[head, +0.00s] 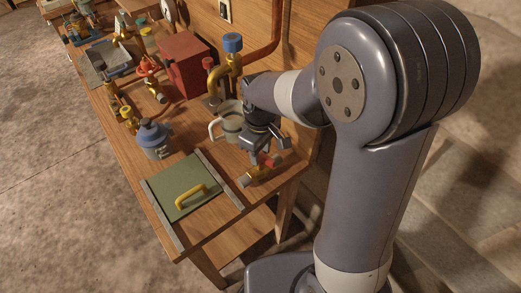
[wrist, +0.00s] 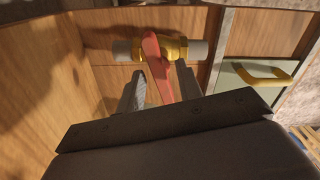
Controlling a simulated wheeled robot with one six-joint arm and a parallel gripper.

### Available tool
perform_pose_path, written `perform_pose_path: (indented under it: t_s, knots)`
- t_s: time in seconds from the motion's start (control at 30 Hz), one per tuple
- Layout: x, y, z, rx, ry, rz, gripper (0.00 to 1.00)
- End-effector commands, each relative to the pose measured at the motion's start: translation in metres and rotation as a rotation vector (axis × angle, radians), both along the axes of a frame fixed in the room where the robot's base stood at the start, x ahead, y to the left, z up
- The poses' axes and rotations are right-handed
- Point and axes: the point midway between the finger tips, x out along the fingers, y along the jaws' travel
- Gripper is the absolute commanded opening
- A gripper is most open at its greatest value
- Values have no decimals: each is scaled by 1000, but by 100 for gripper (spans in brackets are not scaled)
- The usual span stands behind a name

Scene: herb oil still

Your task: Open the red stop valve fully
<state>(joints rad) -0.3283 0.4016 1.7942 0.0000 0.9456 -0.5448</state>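The red stop valve has a brass body (wrist: 172,48) on a short grey pipe, with a flat red lever (wrist: 156,66). In the wrist view the lever lies across the pipe, slightly slanted, its free end toward me. In the head view the valve (head: 258,174) sits at the near right end of the bench, partly under my gripper (head: 270,150). In the wrist view my gripper (wrist: 160,72) is open, one finger on each side of the lever. Gaps show on both sides, and I see no clear contact. The lever's near end is partly hidden by my gripper.
A green panel with a yellow handle (head: 191,195) lies left of the valve. A pale mug (head: 228,124) and a blue-topped brass valve (head: 232,44) stand close behind. A red box (head: 185,62) and another red-handled brass fitting (head: 149,67) are farther back.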

Motion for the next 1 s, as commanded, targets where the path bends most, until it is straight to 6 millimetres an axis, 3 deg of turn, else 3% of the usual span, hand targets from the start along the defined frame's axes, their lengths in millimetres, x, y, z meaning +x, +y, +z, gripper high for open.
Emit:
perform_pose_path:
  t_s: [0.2, 0.6, 1.0]
  knots:
    - [0, 0, 0, 0, 0, 0, 33]
    - [0, 0, 0, 0, 0, 0, 1]
    - [0, 0, 0, 0, 0, 26, 0]
